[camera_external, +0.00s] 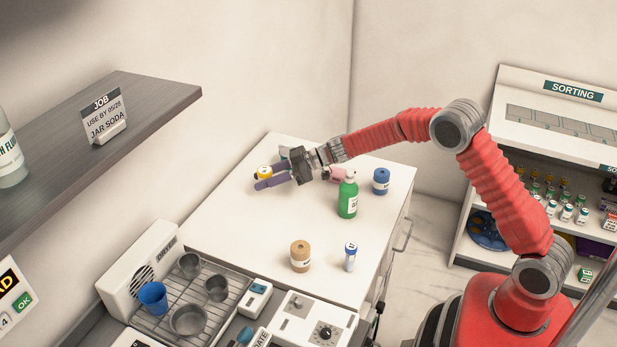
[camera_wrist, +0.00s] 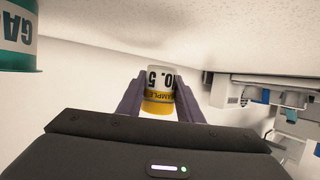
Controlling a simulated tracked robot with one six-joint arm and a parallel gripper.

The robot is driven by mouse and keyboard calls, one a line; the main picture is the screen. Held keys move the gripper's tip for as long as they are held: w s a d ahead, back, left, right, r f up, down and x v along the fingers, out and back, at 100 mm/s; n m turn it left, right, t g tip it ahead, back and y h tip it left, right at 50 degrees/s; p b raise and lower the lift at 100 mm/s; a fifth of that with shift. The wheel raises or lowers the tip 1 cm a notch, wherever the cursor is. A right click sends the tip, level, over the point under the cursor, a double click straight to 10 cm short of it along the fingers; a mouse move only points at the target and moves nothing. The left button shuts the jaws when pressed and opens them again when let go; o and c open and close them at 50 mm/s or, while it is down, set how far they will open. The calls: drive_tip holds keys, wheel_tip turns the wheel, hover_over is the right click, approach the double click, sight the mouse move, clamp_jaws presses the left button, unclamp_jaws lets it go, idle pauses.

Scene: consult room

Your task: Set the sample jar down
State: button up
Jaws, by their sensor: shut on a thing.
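The sample jar (camera_wrist: 159,78) has a white label reading 0.5 and a yellow band. It shows between the two fingertips in the wrist view. In the external view the sample jar (camera_external: 264,173) is a small yellow and white shape, partly hidden by the purple fingers. My gripper (camera_external: 270,177) is shut on it over the far left part of the white cabinet top (camera_external: 240,225). My gripper also shows in the wrist view (camera_wrist: 158,97), with a finger on each side of the jar. I cannot tell whether the jar touches the surface.
A green bottle (camera_external: 348,198), a blue jar (camera_external: 381,181), a tan jar (camera_external: 300,257) and a blue-capped vial (camera_external: 350,257) stand on the top. A teal container (camera_wrist: 18,35) shows at the wrist view's upper left. The top's middle left is clear.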

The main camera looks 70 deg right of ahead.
sight(264, 170)
drive_tip(key=shift+f, duration=1.15)
drive_tip(key=shift+f, duration=0.5)
drive_tip(key=shift+s+f, duration=0.1)
drive_tip(key=shift+f, duration=0.3)
drive_tip(key=shift+s+f, duration=0.1)
drive_tip(key=shift+f, duration=0.25)
drive_tip(key=o, duration=1.1)
drive_tip(key=shift+o, duration=0.2)
drive_tip(key=shift+r, duration=0.7)
drive_tip(key=r, duration=1)
drive_tip(key=shift+w+r, duration=0.15)
drive_tip(key=shift+w, duration=0.05)
